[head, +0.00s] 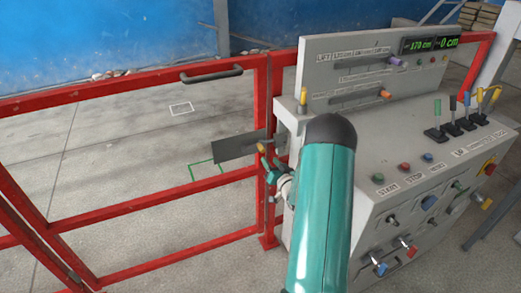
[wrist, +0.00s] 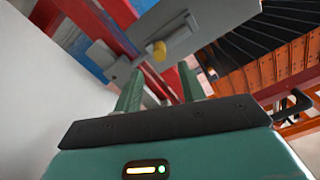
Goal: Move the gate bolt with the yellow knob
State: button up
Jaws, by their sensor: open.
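The gate bolt's yellow knob (head: 262,148) sits at the right end of a grey plate (head: 232,148) on the red gate, beside the gate post. In the wrist view the knob (wrist: 158,50) stands out from the grey plate (wrist: 190,25), just beyond the fingertips and roughly centred between them. My gripper (head: 270,168) is open and empty, close below the knob; its green fingers also show in the wrist view (wrist: 160,82). Contact with the knob does not show. My teal arm hides part of the console side. The bolt's rod is hard to make out.
A grey control console (head: 380,150) with buttons, levers and green displays stands right of the gate. A separate yellow-topped lever (head: 303,97) rises at its left corner. The red gate (head: 150,215) has a dark handle (head: 211,73) on its top rail. The floor behind the gate is mostly clear.

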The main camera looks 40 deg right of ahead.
aim_at(263, 151)
jog(key=x, duration=0.9)
jog(key=shift+d, duration=0.1)
jog(key=shift+w, duration=0.1)
grip_shut()
